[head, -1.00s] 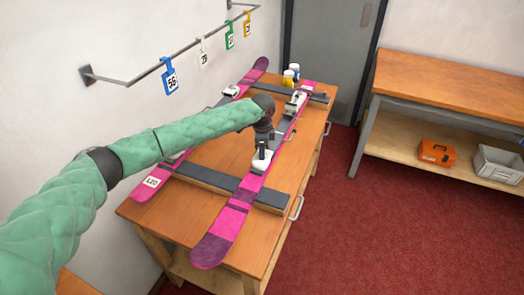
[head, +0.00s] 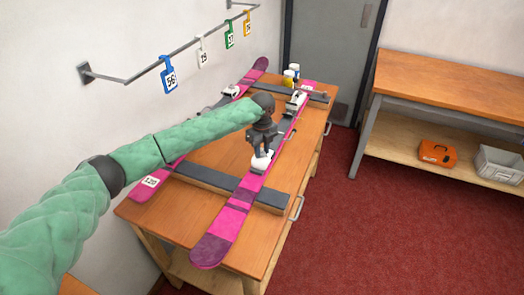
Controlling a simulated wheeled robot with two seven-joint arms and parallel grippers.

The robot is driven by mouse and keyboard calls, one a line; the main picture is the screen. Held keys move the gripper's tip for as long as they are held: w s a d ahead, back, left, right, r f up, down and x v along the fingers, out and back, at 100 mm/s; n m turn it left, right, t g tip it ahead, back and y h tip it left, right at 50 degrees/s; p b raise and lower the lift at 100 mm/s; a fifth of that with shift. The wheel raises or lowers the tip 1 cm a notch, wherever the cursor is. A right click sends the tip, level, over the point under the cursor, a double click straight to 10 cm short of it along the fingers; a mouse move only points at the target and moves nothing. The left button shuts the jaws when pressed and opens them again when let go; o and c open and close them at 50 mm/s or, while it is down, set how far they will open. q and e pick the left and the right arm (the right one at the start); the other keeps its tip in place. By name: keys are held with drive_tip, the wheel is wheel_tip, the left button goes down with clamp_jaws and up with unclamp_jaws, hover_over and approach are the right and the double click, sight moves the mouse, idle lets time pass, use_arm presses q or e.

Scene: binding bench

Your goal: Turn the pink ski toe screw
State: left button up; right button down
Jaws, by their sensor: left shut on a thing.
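The nearer pink ski (head: 226,220) lies along the bench across its dark supports. Its white toe piece (head: 261,162) sits near the ski's middle, with a white heel piece (head: 296,100) farther back. My left gripper (head: 259,152) points down right over the white toe piece, its jaws shut at the top of it. The toe screw is too small to make out and is hidden between the jaws. My right gripper is out of view.
A second pink ski (head: 148,187) lies parallel to the left, partly behind my arm. The wooden bench (head: 205,150) has bare top between the skis. Bottles (head: 289,77) stand at its far end. A rail with number tags (head: 169,80) hangs on the wall.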

sight(262, 152)
use_arm(q)
drive_tip(key=shift+m, duration=0.9)
drive_tip(key=o, duration=1)
drive_tip(key=shift+r+b, duration=0.25)
drive_tip(key=shift+b, duration=0.1)
wheel_tip(262, 152, up, 6)
drive_tip(key=shift+f+b, duration=0.25)
drive_tip(key=shift+b, duration=0.85)
drive_tip(key=shift+r, duration=0.95)
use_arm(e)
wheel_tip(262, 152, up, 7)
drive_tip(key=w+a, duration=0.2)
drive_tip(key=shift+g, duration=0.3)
